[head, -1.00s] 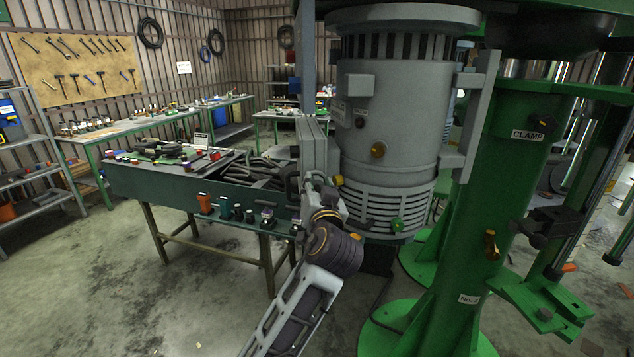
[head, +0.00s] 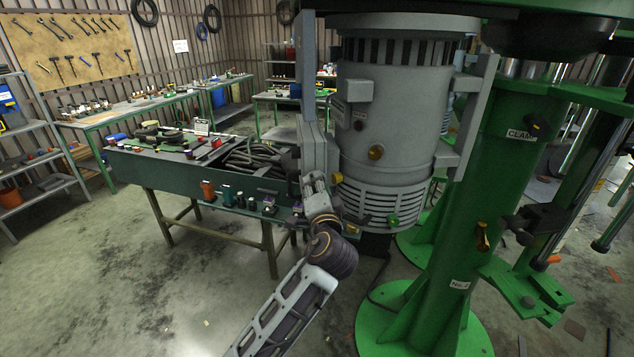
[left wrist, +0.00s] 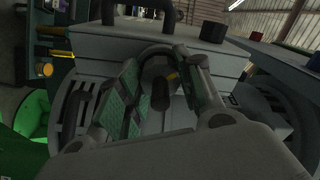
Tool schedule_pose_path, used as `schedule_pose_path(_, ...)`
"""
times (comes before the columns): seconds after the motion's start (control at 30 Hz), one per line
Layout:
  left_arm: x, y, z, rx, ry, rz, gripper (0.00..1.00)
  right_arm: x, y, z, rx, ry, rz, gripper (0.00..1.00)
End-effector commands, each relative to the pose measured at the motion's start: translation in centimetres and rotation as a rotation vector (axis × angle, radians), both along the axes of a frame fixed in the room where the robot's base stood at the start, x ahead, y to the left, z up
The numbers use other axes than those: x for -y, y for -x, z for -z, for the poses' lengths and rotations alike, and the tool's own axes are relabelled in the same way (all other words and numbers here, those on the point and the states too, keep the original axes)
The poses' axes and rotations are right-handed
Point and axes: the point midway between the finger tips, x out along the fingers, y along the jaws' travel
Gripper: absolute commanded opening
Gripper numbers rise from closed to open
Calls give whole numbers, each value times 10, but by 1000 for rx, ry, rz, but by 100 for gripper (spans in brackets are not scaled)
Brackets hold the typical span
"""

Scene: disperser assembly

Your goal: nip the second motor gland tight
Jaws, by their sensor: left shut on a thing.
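The grey motor (head: 390,120) hangs upright beside the green column, with a pale box (head: 313,150) on its left side. My left gripper (head: 316,186) is at the lower end of that box, small and partly hidden in the head view. In the left wrist view my left gripper (left wrist: 160,92) has its green-padded fingers on both sides of a dark round gland (left wrist: 159,70) on the grey box face. It is shut on this gland, whose stubby dark end points towards the camera. A yellow mark shows on it. My right gripper is not in view.
A green column (head: 460,200) with a CLAMP label stands close on the right. A dark green bench (head: 180,178) with cables, tools and several small coloured parts stands behind on the left. Brass and green fittings (head: 376,152) stick out from the motor. The floor at left is open.

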Motion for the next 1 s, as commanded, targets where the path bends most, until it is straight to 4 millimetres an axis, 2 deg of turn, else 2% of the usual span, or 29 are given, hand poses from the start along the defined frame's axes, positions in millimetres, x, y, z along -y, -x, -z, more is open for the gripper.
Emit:
schedule_pose_path(0.3,0,0,1,-20,-133,0,12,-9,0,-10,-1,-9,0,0)
schedule_pose_path(0.8,1,0,2,-22,-156,1,12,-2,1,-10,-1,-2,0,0)
schedule_pose_path(0.83,1,0,2,-22,-156,1,38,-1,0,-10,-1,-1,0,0)
schedule_pose_path(1.0,0,0,1,-21,-156,1,57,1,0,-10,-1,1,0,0)
